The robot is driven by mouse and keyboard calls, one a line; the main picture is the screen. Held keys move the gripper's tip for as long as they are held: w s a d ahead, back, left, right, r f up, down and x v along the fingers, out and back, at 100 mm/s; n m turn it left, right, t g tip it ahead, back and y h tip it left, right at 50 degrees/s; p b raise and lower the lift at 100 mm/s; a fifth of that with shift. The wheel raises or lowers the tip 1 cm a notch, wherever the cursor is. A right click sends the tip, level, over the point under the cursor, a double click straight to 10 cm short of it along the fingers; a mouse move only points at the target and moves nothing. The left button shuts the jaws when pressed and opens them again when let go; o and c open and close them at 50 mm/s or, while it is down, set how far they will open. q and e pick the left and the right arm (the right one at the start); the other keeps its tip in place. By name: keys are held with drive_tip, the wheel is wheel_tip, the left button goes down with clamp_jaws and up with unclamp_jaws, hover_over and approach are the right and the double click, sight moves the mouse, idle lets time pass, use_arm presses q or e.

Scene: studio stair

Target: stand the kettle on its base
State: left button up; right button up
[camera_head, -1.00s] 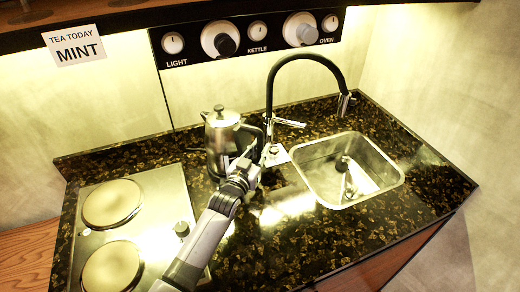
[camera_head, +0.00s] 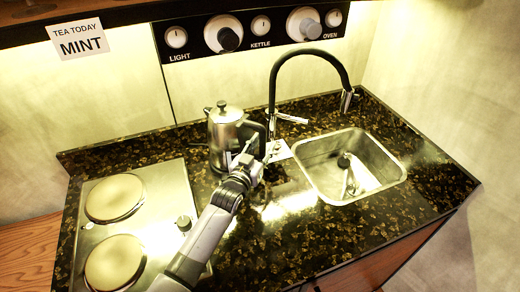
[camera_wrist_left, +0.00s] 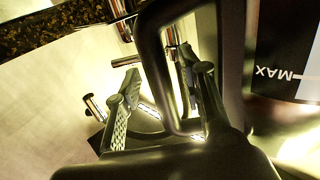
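The steel kettle (camera_head: 224,136) stands upright at the back of the counter, with its dark handle (camera_head: 257,130) turned to the right. No separate base can be made out under it; the kettle's foot is partly hidden by my gripper. My left gripper (camera_head: 254,158) is at the handle side, its fingers spread apart. In the left wrist view the fingers (camera_wrist_left: 160,105) are open on either side of the handle loop (camera_wrist_left: 152,45), and the kettle's body with its MAX window (camera_wrist_left: 283,50) is at the right. I cannot tell whether they touch the handle. My right gripper is not in view.
A hob with two round plates (camera_head: 115,198) lies left of the kettle. The sink (camera_head: 390,185) with a tall black tap (camera_head: 309,52) is to the right. A control panel (camera_head: 260,31) with knobs is on the back wall. The front counter is clear.

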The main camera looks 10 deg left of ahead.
use_arm(q)
drive_tip(key=shift+s, duration=0.25)
drive_tip(key=s+a+b, duration=0.2)
drive_tip(key=s, duration=0.9)
drive_tip(key=shift+s+a, duration=0.15)
drive_tip(key=shift+r, duration=0.1)
